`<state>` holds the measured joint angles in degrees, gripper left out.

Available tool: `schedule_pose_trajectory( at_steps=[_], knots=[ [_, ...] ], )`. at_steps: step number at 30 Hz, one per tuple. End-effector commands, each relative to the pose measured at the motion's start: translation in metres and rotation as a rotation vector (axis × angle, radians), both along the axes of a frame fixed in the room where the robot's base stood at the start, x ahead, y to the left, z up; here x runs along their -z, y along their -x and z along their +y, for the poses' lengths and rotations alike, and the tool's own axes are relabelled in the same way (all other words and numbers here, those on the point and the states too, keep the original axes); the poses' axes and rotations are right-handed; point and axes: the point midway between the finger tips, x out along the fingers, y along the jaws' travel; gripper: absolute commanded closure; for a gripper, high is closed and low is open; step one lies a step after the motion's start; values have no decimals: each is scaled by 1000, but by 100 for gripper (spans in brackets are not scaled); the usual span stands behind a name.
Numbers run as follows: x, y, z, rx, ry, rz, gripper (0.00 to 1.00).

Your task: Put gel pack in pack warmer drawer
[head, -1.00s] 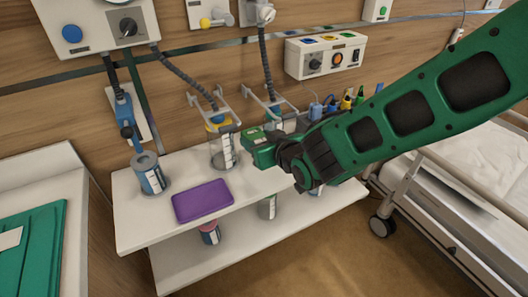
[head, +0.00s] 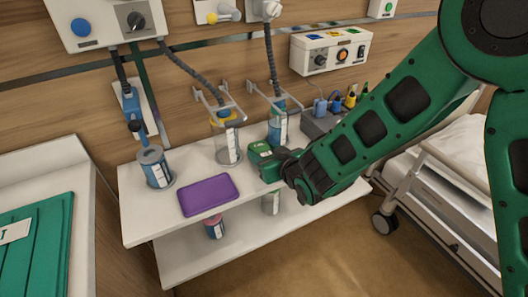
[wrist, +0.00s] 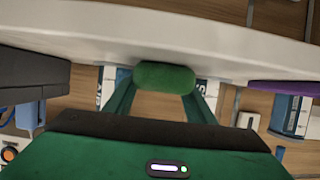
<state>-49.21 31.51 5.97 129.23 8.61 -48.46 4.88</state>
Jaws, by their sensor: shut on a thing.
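My gripper (wrist: 163,100) is shut on a green, rounded, pillow-like thing, which I take to be the gel pack (wrist: 165,77). It spans between the two green fingertips in the wrist view. In the head view my gripper's green hand (head: 264,160) is over the right part of the white shelf unit's top; the held pack is hidden there behind the hand. Whether the pack touches the shelf cannot be told. No drawer that I can clearly identify as the pack warmer's is in view.
A flat purple tray-like slab (head: 208,195) lies on the white shelf (head: 150,215), left of my gripper. Canisters (head: 154,166) and (head: 228,145) stand behind. A dark grey box (head: 318,125) is at the back right. A bed (head: 455,170) stands right; green folded cloth (head: 40,235) lies left.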

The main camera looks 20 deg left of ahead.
Motion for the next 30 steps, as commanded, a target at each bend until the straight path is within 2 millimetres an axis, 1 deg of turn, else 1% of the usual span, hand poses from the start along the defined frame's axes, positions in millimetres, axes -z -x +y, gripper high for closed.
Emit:
schedule_pose_trajectory(
  at_steps=[12,14,17,24,30],
  knots=[
    [-2,0,0,0,0,0,42],
    [-4,3,-4,0,0,0,42],
    [-9,11,-13,0,-1,0,42],
    [-28,39,-48,0,-1,1,42],
    [-41,59,-71,-1,-2,0,42]
  ],
)
